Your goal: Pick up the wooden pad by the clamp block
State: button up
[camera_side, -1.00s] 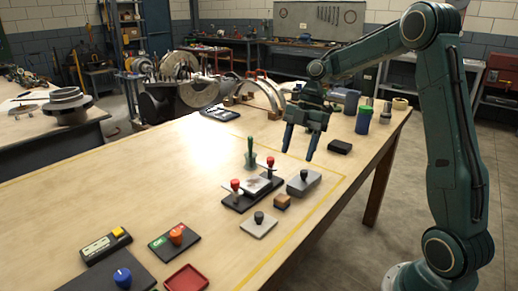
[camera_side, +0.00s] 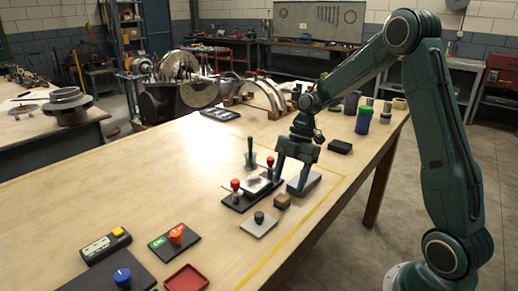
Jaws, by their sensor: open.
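The wooden pad (camera_side: 282,202) is a small brown block with a dark top. It lies on the table just in front of a grey block (camera_side: 312,181), and beside a dark base (camera_side: 236,203) with two red knobs and a pale plate on it. I cannot tell for sure which of these is the clamp block. My gripper (camera_side: 288,184) is open and points down, its fingers just behind the pad in the picture and overlapping the grey block, whose black knob is hidden. The fingers are not around the pad, and their height above the table is unclear.
A flat plate with a black knob (camera_side: 259,223) lies in front of the pad. A green handle (camera_side: 250,152) stands behind the dark base. A red tray (camera_side: 186,279) and an orange-knobbed panel (camera_side: 176,238) are at the front left. The table's left middle is clear.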

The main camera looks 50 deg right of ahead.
aim_at(283, 197)
jog(key=shift+f, duration=0.1)
jog(key=shift+x, duration=2.55)
jog(key=shift+w+a, duration=0.1)
jog(key=shift+w, duration=0.1)
jog(key=c, duration=1.1)
